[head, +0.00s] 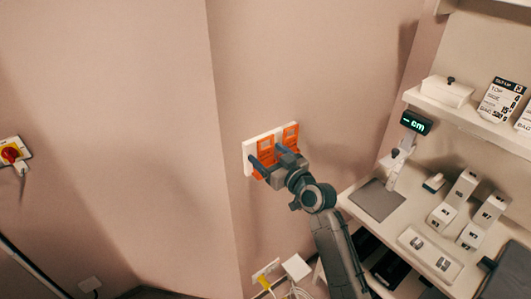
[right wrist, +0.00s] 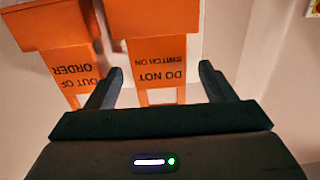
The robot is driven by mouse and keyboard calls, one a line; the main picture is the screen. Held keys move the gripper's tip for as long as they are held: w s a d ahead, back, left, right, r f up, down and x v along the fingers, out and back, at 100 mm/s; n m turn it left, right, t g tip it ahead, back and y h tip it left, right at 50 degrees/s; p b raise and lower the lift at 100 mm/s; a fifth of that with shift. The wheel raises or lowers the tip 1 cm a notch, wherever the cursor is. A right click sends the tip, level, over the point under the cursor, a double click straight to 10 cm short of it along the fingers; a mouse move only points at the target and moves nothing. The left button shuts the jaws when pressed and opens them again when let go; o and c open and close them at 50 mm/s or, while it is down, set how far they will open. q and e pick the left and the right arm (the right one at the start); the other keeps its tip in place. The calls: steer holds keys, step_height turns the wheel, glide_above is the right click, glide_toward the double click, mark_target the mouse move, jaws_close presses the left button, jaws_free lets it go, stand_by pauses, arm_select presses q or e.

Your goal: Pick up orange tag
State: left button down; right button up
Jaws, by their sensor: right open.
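Two orange tags hang side by side on a white board (head: 249,159) on the wall in the head view. In the right wrist view their print is upside down: one reads "DO NOT SWITCH ON" (right wrist: 160,52), the other "OUT OF ORDER" (right wrist: 72,68). My right gripper (head: 268,157) is open in front of the board and partly hides the tags. In the right wrist view its fingers (right wrist: 160,73) stand either side of the "DO NOT SWITCH ON" tag, with gaps visible on both sides. The left finger is near the "OUT OF ORDER" tag. My left gripper is out of view.
A white desk (head: 398,220) at the right holds a grey mat (head: 377,200), a small green display (head: 416,122) and white boxes. A shelf (head: 470,117) is above it. A red and yellow switch (head: 10,153) is on the far left wall. Sockets with cables (head: 266,275) sit below the board.

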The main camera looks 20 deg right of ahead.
steer(key=shift+w, duration=0.15)
steer(key=c, duration=1.1)
steer(key=shift+o, duration=0.2)
steer(key=shift+r, duration=0.1)
